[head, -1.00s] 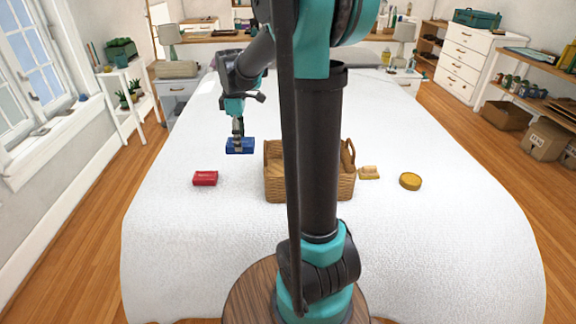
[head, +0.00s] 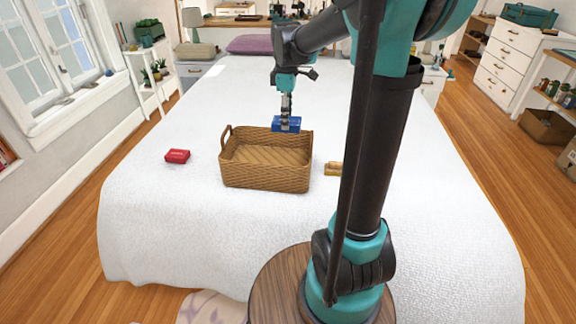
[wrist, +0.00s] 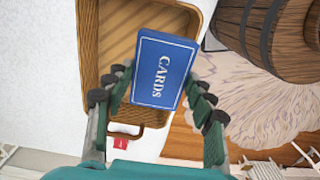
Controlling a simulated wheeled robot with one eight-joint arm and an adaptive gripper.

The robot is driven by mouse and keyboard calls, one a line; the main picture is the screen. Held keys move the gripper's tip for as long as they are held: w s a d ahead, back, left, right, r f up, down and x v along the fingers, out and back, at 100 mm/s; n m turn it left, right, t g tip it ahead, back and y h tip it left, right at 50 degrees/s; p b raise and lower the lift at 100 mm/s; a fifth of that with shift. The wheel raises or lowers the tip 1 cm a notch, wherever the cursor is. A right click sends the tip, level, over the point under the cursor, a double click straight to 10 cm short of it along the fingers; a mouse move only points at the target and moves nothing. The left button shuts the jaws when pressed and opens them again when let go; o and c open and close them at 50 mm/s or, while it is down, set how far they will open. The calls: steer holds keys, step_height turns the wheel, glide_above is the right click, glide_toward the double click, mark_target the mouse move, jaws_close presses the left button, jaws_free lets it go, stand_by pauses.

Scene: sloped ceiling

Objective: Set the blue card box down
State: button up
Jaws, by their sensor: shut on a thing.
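The blue card box (head: 286,124), labelled CARDS in the wrist view (wrist: 163,72), is between the fingers of my gripper (head: 287,113). My gripper, also in the wrist view (wrist: 157,84), is shut on its sides. In the head view the box is at the far right rim of the wicker basket (head: 265,178). In the wrist view it overlaps the basket's opening and one wall (wrist: 91,55). Its exact height above the basket is hard to tell. The visible inside of the basket looks empty.
The basket stands on the white bed (head: 150,235). A red box (head: 177,156) lies to its left, and a small tan object (head: 333,168) lies to its right, partly behind my arm. The bed left of the basket and behind the red box is clear.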

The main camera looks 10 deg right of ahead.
steer(key=f, duration=1.5)
steer(key=shift+s+d+f, duration=0.1)
steer(key=shift+d+f, duration=0.2)
steer(key=shift+d, duration=0.1)
steer(key=shift+f, duration=2.2)
steer(key=shift+f, duration=0.1)
steer(key=o, duration=1)
step_height(320, 180, up, 12)
steer(key=s+d+f+m+t, duration=0.1)
steer(key=s+f+m, duration=0.1)
steer(key=s+m, duration=0.2)
steer(key=s+d+f+m+t, duration=0.1)
steer(key=s+m, duration=0.4)
steer(key=s, duration=0.5)
steer(key=s+d+f+m+t, duration=0.1)
steer(key=s+f+m+t, duration=0.1)
steer(key=s+f+m, duration=0.2)
steer(key=shift+s+d+m, duration=0.2)
steer(key=shift+s+m, duration=0.5)
steer(key=shift+s, duration=0.7)
